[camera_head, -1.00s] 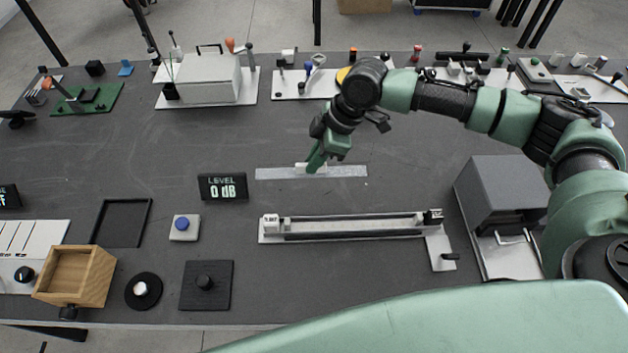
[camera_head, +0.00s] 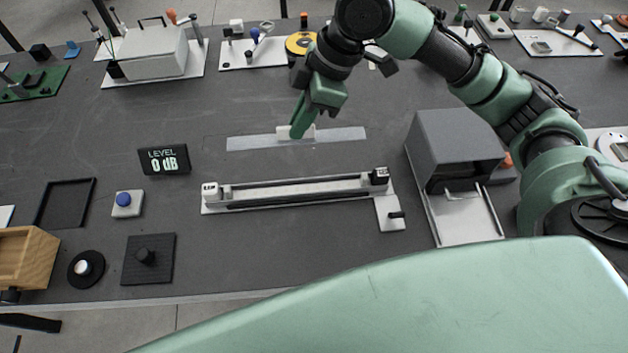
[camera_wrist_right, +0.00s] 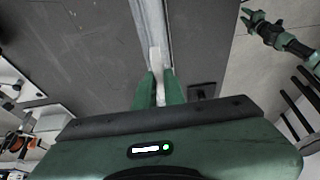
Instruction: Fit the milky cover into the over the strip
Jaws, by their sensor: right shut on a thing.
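The milky cover (camera_head: 345,134) is a long, pale translucent bar with a white block (camera_head: 286,134) at its middle. My right gripper (camera_head: 298,132) is shut on this block. The cover appears raised above the table, roughly parallel to the strip holder and behind it. In the right wrist view the white block (camera_wrist_right: 155,58) sits between the green fingers, and the cover (camera_wrist_right: 150,20) runs away beyond it. My left gripper (camera_wrist_right: 258,24) shows small in the right wrist view, fingers apart and empty.
A grey box with an open front (camera_head: 455,150) stands right of the strip holder. A small lever plate (camera_head: 390,214) adjoins the holder's right end. A black "LEVEL 0 dB" display (camera_head: 163,160) stands at left. The table between cover and holder is clear.

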